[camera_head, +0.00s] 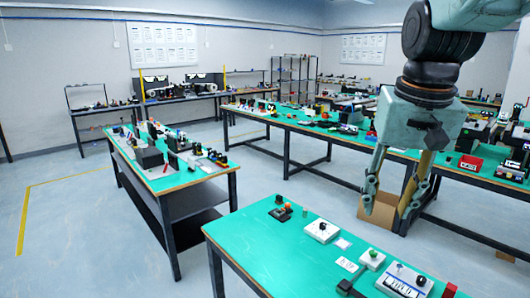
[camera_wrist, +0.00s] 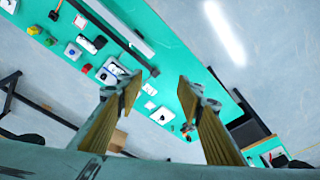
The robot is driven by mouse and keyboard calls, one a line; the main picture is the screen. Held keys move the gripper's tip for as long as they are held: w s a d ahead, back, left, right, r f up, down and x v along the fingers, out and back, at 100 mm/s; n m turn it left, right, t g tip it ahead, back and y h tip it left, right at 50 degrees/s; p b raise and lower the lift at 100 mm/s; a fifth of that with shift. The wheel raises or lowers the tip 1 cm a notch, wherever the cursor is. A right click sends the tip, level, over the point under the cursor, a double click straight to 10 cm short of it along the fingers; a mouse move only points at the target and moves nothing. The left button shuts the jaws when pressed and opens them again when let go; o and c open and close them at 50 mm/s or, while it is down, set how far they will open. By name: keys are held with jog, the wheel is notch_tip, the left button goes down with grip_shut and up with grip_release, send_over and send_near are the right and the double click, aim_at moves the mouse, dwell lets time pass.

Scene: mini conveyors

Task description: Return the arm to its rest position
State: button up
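No object is held.
The near table carries a white button box (camera_head: 321,231), a small white box with a green button (camera_head: 372,259) and a larger switch box (camera_head: 404,282). A cardboard box (camera_head: 380,212) stands on the floor behind my gripper. Another green workbench (camera_head: 190,183) stands left; open floor lies between.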

jog(key=s+a+f+n, duration=0.1)
jog(key=s+a, duration=0.1)
jog(key=s, duration=1)
jog(key=s+a+f+n+t, duration=0.1)
jog(key=s+a, duration=0.1)
jog(key=s, duration=1)
jog(key=shift+s+a+f+n, duration=0.2)
jog(key=shift+a+n, duration=0.1)
jog(key=shift+a, duration=0.05)
jog(key=shift+f, duration=0.2)
notch_tip(320, 180, down, 10)
jog(key=b, duration=1)
jog(key=shift+d+r, duration=0.1)
jog(key=shift+r, duration=0.2)
